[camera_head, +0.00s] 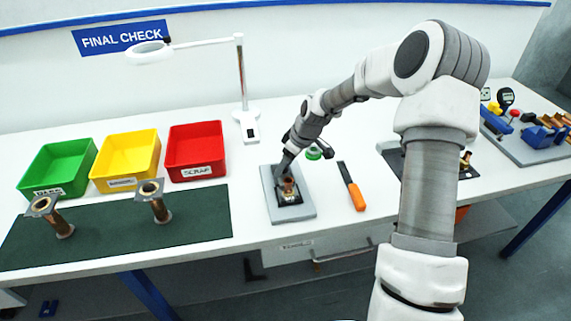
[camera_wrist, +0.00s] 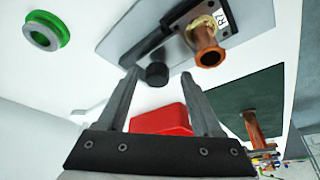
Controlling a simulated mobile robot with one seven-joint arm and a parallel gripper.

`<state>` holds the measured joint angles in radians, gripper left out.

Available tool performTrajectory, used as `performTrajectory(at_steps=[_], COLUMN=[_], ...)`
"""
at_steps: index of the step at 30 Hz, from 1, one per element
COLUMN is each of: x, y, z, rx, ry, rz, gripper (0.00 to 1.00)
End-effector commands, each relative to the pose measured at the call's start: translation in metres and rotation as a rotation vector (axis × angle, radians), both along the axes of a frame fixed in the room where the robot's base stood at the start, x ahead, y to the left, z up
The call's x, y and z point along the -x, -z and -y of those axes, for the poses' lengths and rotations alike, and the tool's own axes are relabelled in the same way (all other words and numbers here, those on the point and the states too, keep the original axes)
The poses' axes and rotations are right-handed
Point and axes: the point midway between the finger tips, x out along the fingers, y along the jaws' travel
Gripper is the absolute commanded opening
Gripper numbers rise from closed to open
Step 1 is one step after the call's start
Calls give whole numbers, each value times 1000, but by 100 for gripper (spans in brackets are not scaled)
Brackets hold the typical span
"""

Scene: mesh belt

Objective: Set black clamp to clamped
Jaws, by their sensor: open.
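A black round knob (camera_wrist: 157,74), which looks like the end of the black clamp, shows at the edge of a grey base plate (camera_wrist: 125,45) in the wrist view. The rest of the clamp is not clear, and I cannot tell its setting. A copper-coloured flanged tube (camera_wrist: 207,48) stands on the same plate beside the knob. My gripper (camera_wrist: 160,75) is open, with the knob appearing between its fingertips; I cannot tell if they touch it. In the head view my gripper (camera_head: 284,163) is low over the back of the plate (camera_head: 302,211) and hides the clamp.
An orange-handled tool (camera_head: 355,194) lies right of the plate, and a green ring (camera_head: 314,153) lies behind. Red (camera_head: 196,150), yellow (camera_head: 126,160) and green (camera_head: 59,168) bins stand left, behind a dark green mat (camera_head: 120,228) with two flanged tubes. A lamp (camera_head: 241,85) stands behind.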

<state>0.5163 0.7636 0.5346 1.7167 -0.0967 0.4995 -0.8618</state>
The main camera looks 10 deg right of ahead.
Motion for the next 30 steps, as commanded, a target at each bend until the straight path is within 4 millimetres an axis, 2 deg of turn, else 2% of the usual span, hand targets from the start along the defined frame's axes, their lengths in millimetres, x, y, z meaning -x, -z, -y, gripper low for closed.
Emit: performTrajectory(at_steps=[5,8,11,24,30], x=[0,2,7,36,44], y=[-4,-14,-31,-128,-154], z=[1,5,10,38,45], rx=[0,1,2,2,1], ry=[1,2,3,3,1], rz=[3,4,6,5,3], gripper=[67,67,67,67,67])
